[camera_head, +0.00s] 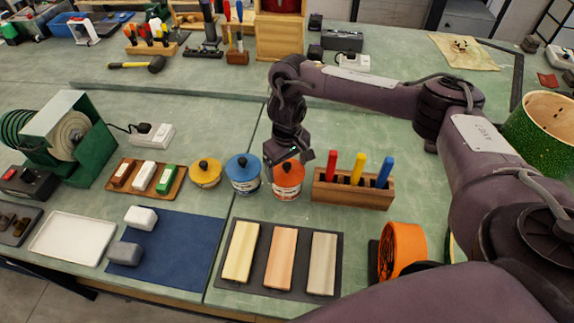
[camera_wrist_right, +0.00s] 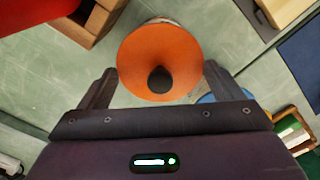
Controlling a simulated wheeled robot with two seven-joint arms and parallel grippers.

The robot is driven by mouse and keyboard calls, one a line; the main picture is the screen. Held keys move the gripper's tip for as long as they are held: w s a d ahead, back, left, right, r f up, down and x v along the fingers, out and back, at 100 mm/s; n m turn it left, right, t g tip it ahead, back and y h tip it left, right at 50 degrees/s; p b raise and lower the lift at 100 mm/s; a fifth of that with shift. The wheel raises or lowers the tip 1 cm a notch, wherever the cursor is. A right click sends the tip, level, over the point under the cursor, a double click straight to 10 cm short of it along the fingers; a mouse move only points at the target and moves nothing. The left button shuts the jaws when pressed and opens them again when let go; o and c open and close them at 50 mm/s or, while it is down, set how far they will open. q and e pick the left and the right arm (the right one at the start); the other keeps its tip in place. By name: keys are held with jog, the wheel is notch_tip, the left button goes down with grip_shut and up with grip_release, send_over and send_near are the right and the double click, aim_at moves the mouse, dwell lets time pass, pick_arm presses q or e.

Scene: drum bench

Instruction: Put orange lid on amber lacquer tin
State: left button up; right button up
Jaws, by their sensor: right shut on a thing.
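The orange lid (camera_head: 289,174), a disc with a black knob, is over a pale tin with an orange-red band (camera_head: 287,195), which I take as the amber lacquer tin. I cannot tell whether lid and tin are fully seated together. My right gripper (camera_head: 289,158) points down from above and is shut on the orange lid. In the right wrist view the lid (camera_wrist_right: 150,50) lies between the two fingers (camera_wrist_right: 160,82), with a pale rim of the tin (camera_wrist_right: 160,20) showing past its edge. My left gripper is not in view.
A blue-lidded tin (camera_head: 244,170) stands close on the left, then a yellow-lidded one (camera_head: 205,173). A wooden holder with coloured handles (camera_head: 350,195) is close on the right. A dark mat with three bars (camera_head: 232,280) lies in front.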

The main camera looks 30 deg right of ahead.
aim_at(287, 165)
jog(key=o, duration=0.8)
jog(key=shift+f, duration=0.1)
jog(key=shift+c, duration=0.2)
notch_tip(287, 165, up, 12)
jog(key=p, duration=0.3)
